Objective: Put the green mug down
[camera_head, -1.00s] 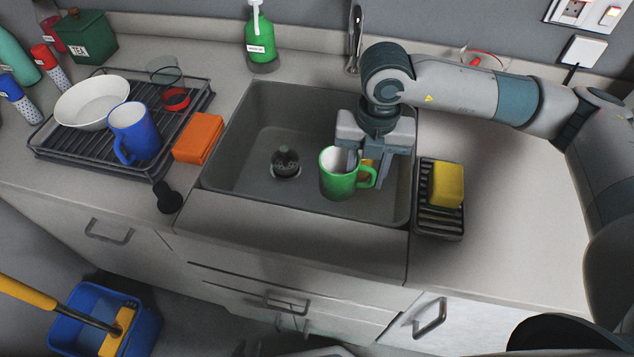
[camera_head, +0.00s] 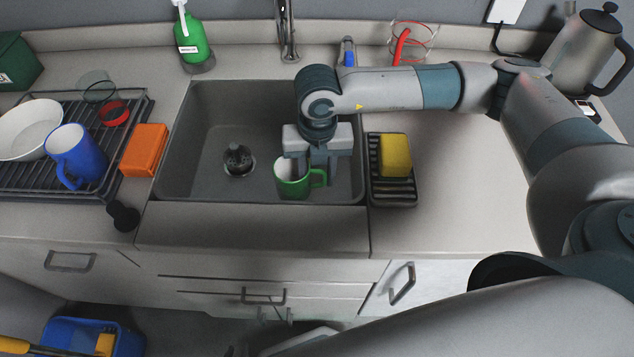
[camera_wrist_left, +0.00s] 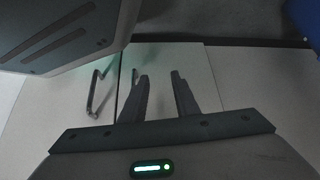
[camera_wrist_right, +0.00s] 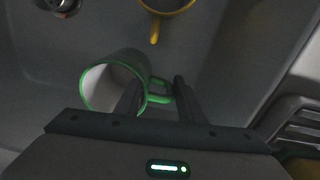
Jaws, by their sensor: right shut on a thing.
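The green mug (camera_head: 290,184) is at the front right of the sink (camera_head: 200,178), upright or nearly so in the head view. My right gripper (camera_head: 318,172) is over the mug's right side. In the right wrist view the green mug (camera_wrist_right: 110,88) lies left of centre, and my right gripper (camera_wrist_right: 158,92) is shut on its wall and handle side, one finger at the rim. Whether the mug's base touches the sink floor is hard to tell. My left gripper (camera_wrist_left: 160,85) is open and empty, facing cabinet fronts in the left wrist view.
A yellow mug (camera_wrist_right: 168,6) lies in the sink beyond the green mug. The drain (camera_head: 238,160) is to the left. The counter further right is mostly clear.

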